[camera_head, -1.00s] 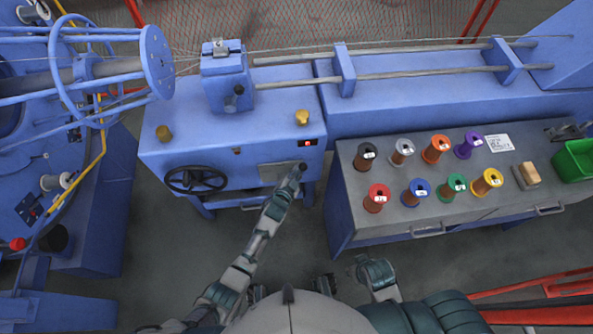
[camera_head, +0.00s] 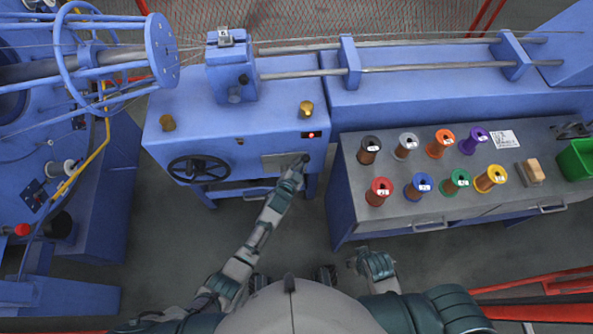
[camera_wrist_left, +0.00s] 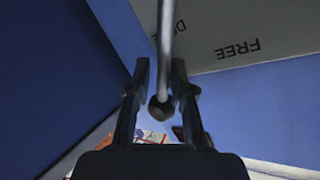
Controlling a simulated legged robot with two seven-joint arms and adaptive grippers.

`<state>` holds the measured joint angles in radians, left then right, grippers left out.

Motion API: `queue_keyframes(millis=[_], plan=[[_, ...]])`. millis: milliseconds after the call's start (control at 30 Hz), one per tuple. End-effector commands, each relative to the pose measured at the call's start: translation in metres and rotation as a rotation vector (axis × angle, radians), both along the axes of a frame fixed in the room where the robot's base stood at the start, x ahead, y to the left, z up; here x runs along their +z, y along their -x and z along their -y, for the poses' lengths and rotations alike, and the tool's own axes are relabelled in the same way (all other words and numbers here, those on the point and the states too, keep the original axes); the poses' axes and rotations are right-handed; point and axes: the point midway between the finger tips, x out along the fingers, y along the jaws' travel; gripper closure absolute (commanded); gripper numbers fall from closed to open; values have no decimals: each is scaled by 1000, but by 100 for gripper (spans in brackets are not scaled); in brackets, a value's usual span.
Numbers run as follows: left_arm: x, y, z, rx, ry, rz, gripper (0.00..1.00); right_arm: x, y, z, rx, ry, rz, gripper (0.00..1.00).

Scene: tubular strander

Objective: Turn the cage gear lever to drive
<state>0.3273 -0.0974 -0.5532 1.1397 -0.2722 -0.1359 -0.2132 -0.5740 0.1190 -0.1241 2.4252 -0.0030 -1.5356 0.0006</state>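The cage gear lever (camera_wrist_left: 166,40) shows in the left wrist view as a thin metal rod ending in a dark round knob (camera_wrist_left: 160,109). Behind it is a grey plate (camera_wrist_left: 225,25) lettered FREE, with a second word partly hidden by the rod, starting with D. My left gripper (camera_wrist_left: 161,68) is open, one finger on each side of the rod and knob, with a narrow gap visible on both sides. In the head view my left gripper (camera_head: 298,165) is at the right end of the plate (camera_head: 275,162) on the blue machine's front. My right gripper (camera_head: 362,262) is low and away from the machine.
A black handwheel (camera_head: 198,170) is left of the plate. A red light (camera_head: 311,135) and a brass knob (camera_head: 306,108) are above it. A grey bench (camera_head: 410,205) with several coloured spools stands on the right.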

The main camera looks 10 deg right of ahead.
Motion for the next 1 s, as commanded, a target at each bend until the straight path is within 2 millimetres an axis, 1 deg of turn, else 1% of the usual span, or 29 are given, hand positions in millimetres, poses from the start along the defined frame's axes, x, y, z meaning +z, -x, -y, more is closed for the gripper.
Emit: queue_keyframes(millis=[167,400,500,600,733,1000], plan=[[6,22,-12,0,-1,-1,77,0,0,0,-1,0,-1,60],[20,63,-33,-1,-4,-3,77,-1,0,0,-1,-1,-1,60],[26,78,-41,-1,-4,-3,77,-1,0,0,-1,-1,-2,60],[30,88,-46,-2,-4,-4,77,-1,0,0,-1,-1,-2,60],[32,94,-49,-1,-5,-5,77,-1,0,0,-1,-1,-2,60],[33,95,-50,-2,-4,-4,77,-1,0,0,-1,-1,-3,60]])
